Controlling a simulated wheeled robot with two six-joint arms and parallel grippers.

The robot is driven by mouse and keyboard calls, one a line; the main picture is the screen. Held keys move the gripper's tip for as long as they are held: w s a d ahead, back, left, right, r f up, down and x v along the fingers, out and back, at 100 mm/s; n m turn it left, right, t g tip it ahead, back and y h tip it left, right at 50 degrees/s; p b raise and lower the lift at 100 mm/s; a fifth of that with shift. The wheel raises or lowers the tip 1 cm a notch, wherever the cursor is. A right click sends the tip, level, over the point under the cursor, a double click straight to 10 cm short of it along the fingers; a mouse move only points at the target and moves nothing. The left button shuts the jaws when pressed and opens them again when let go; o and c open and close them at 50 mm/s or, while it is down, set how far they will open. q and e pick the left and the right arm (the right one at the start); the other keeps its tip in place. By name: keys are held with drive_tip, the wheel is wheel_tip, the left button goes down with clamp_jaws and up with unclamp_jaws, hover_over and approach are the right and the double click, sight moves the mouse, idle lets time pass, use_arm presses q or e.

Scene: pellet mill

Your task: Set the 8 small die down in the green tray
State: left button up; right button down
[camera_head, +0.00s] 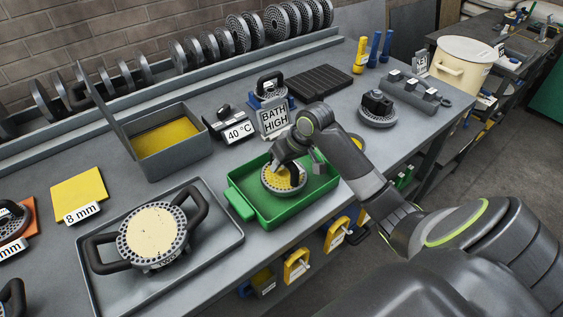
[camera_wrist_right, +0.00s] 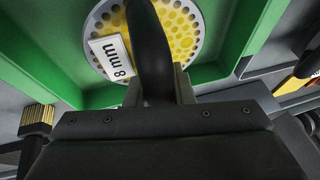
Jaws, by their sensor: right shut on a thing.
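The small die, a grey ring with a yellow perforated face (camera_head: 284,180), is inside the green tray (camera_head: 240,204) in the head view. In the right wrist view the die (camera_wrist_right: 184,35) carries a white "8 mm" label (camera_wrist_right: 112,55) and a black handle. My right gripper (camera_head: 287,158) is above the die, and its fingers (camera_wrist_right: 158,88) are shut on the black handle. The tray's green walls (camera_wrist_right: 40,45) surround the die. Whether the die rests on the tray floor or hangs just above it cannot be told. My left gripper does not show.
A grey tray (camera_head: 225,244) with a large two-handled die (camera_head: 152,232) lies left of the green tray. A grey bath with yellow contents (camera_head: 165,140), a "40 °C" unit (camera_head: 238,131) and a "BATH HIGH" sign (camera_head: 274,119) stand behind. Another die (camera_head: 377,112) stands at the right.

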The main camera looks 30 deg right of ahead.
drive_tip(key=shift+f+b, duration=0.4)
drive_tip(key=shift+f, duration=0.6)
drive_tip(key=shift+f+p, duration=0.1)
drive_tip(key=shift+p, duration=0.35)
drive_tip(key=c, duration=1.2)
unclamp_jaws()
drive_tip(key=shift+a, duration=0.1)
drive_tip(key=shift+o, duration=1)
drive_tip(key=shift+s+f, duration=0.1)
drive_tip(key=shift+f, duration=0.1)
drive_tip(key=o, duration=1)
drive_tip(key=shift+r, duration=0.1)
drive_tip(key=shift+s, duration=0.1)
